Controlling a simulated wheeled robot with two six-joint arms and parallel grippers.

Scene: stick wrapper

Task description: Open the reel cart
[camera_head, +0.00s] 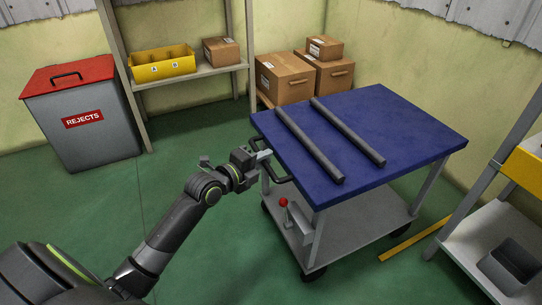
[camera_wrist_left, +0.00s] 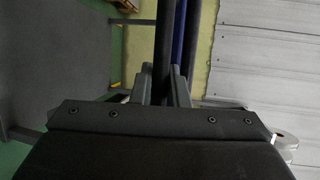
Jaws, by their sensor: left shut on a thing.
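The reel cart (camera_head: 405,125) stands right of centre in the head view, with a flat blue top, grey legs and a grey lower shelf. A dark handle (camera_head: 284,179) sticks out from its left side. My left gripper (camera_head: 264,156) is at this handle and shut on it. In the wrist view the two fingers (camera_wrist_left: 164,88) stand on either side of a dark upright bar (camera_wrist_left: 164,40). The exact contact is hidden. A lever with a red knob (camera_head: 283,202) stands below the handle, over the lower shelf. My right gripper is not in view.
Two dark rods (camera_head: 310,145) lie on the blue top. A grey rejects bin (camera_head: 85,130) with red lid, a shelf with a yellow bin (camera_head: 162,65), and cardboard boxes (camera_head: 285,80) stand behind. A shelf (camera_head: 485,235) is at right. Green floor is free left of the cart.

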